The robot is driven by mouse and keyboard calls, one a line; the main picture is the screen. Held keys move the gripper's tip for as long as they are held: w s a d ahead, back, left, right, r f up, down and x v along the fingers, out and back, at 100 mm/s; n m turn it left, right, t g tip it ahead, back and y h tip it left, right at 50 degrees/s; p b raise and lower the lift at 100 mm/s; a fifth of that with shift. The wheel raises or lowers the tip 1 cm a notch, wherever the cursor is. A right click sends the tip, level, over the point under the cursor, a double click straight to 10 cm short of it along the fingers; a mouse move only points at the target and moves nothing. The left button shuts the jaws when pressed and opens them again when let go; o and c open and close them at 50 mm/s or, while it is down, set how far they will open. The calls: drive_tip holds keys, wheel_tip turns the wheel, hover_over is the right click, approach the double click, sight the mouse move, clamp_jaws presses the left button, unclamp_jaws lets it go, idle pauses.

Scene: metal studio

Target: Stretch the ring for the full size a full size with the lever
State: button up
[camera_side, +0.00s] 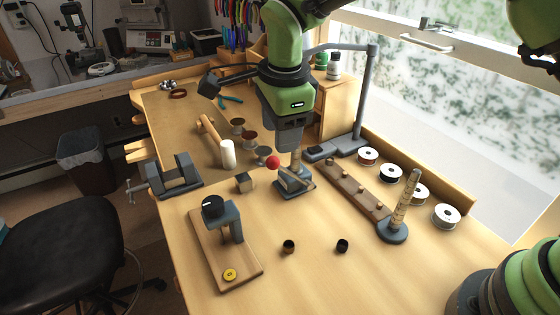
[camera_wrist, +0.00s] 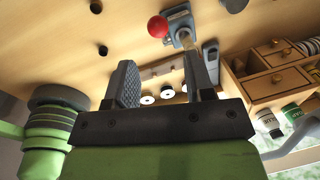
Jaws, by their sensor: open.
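The stretcher stands at mid-bench, with a grey base (camera_side: 290,192) and a lever that ends in a red ball (camera_side: 273,162). In the wrist view the red ball (camera_wrist: 157,26) shows beyond my fingertips, beside the grey base (camera_wrist: 180,16). My gripper (camera_side: 296,157) is above and just behind the stretcher in the side view, partly hiding its upright. Its two fingers (camera_wrist: 160,65) are apart with nothing clearly held between them. I cannot make out a ring on the stretcher; it may be too small or hidden.
A tall graduated cone (camera_side: 407,200) stands on a round base to the right, beside a wooden rail (camera_side: 355,190) with knobs. A wooden stand (camera_side: 228,250) is front left. A lamp (camera_side: 358,110) stands behind.

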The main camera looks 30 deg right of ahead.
sight(279, 167)
drive_tip(key=f, duration=0.5)
drive_tip(key=w+f, duration=0.1)
drive_tip(key=f, duration=0.2)
drive_tip(key=shift+d+f, duration=0.1)
drive_tip(key=shift+f, duration=0.25)
